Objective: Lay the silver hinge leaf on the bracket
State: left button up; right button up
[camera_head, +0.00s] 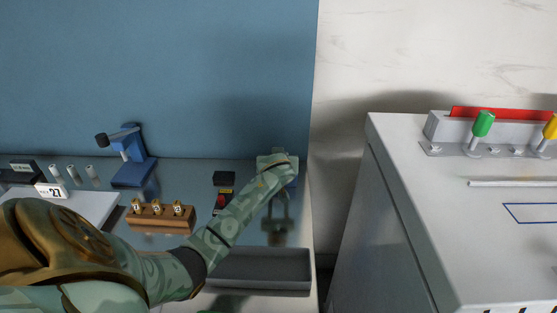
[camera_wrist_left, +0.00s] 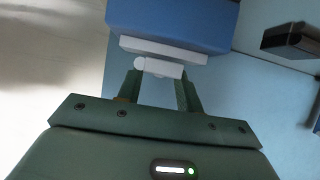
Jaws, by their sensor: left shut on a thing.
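My left gripper (camera_wrist_left: 160,78) is shut on a small light-grey piece, which looks like the silver hinge leaf (camera_wrist_left: 158,67), between its two green fingers in the left wrist view. Directly beyond it is a wider pale plate (camera_wrist_left: 165,49) against a blue block (camera_wrist_left: 175,22), which may be the bracket. The leaf overlaps the plate in the picture; I cannot tell whether they touch. In the head view my left arm reaches to the far right of the bench, and its hand (camera_head: 277,161) covers most of the blue block (camera_head: 291,184). My right gripper is not in view.
A grey tray (camera_head: 262,268) lies below the arm. A wooden holder (camera_head: 163,218) with brass pieces, a dark-and-red item (camera_head: 223,192) and a blue stand (camera_head: 131,158) are left of the hand. A grey cabinet (camera_head: 405,215) stands right, past a gap.

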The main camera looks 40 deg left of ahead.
pick_arm(q)
jog(key=shift+f, duration=0.3)
jog(key=o, duration=1.1)
jog(key=p+v, duration=0.4)
jog(key=v, duration=1.2)
jog(key=shift+p, duration=0.3)
jog(key=shift+d, duration=0.2)
